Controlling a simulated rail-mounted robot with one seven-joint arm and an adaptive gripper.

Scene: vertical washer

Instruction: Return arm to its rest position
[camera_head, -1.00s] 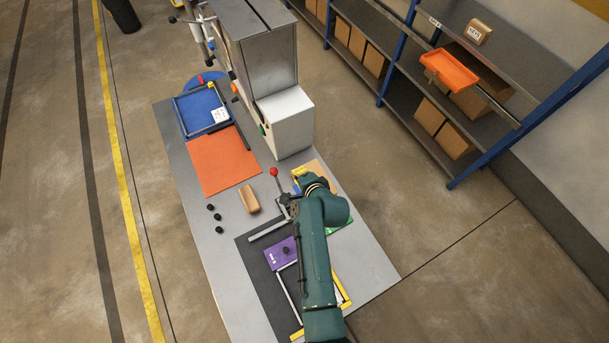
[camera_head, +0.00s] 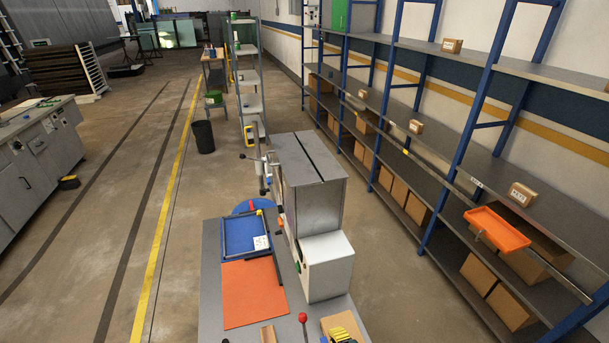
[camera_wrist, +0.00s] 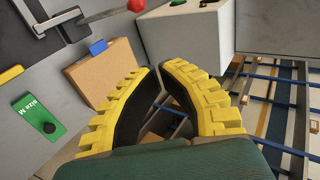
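My gripper (camera_wrist: 158,70) has yellow ridged fingers with dark inner pads. In the wrist view its fingertips nearly meet, with only a thin gap and nothing seen between them. In the head view only its yellow top (camera_head: 343,337) shows at the bottom edge, right of the red-knobbed lever (camera_head: 303,318), and most of the arm is out of frame. In the wrist view the fingers are in front of the cardboard box (camera_wrist: 100,72), and I cannot tell whether they touch it.
The grey machine (camera_head: 310,185) stands on the table, with an orange mat (camera_head: 255,295) and a blue tray (camera_head: 240,236) beside it. A green card (camera_wrist: 40,118) lies at left in the wrist view. Shelving with an orange tray (camera_head: 497,229) stands at right. Open floor (camera_head: 110,250) lies left.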

